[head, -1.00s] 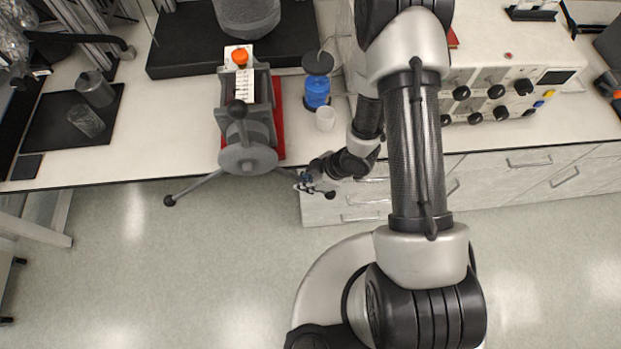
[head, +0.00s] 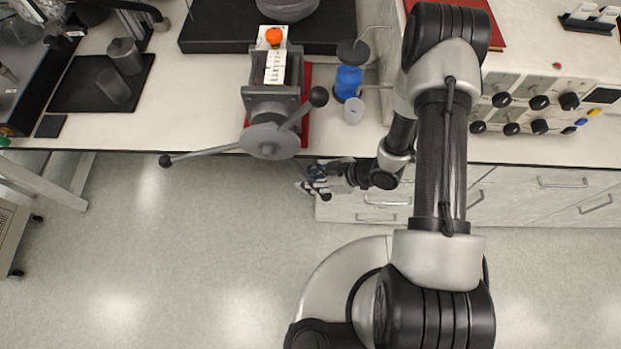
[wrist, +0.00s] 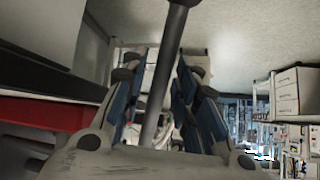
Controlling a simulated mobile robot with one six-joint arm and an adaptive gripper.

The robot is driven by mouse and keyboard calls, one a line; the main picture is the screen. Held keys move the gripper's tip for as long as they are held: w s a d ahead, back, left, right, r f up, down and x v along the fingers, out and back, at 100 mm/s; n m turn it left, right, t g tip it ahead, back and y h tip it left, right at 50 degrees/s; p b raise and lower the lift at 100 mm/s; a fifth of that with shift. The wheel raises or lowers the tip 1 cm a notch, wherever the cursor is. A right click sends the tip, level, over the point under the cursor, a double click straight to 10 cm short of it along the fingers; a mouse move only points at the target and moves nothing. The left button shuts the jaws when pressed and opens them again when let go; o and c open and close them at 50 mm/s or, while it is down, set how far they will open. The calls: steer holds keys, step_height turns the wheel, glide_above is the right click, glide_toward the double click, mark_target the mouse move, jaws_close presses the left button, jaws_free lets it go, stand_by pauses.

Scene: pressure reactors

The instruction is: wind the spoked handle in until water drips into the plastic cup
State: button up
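The spoked handle (head: 268,141) is on the front of a grey press, with ball-ended spokes. One spoke points left, one points up and right, and a third runs down and right toward my gripper (head: 312,180). In the wrist view a grey spoke (wrist: 163,80) passes between the blue-padded fingers of my gripper (wrist: 160,65). The fingers are apart, with gaps beside the spoke; whether one finger touches it I cannot tell. The small plastic cup (head: 353,110) stands on the bench right of the press, in front of a blue container (head: 348,82). Its inside looks greyish; no drip is visible.
The press stands on a red base (head: 306,112) at the bench edge. A control box (head: 535,98) with knobs is at the right. A black mat (head: 75,85) with metal vessels lies at the left. Drawers (head: 370,206) are below the bench beside my gripper. The floor in front is clear.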

steer(key=shift+o, duration=0.2)
steer(key=v, duration=1.2)
steer(key=shift+d, duration=0.1)
stand_by(1.4)
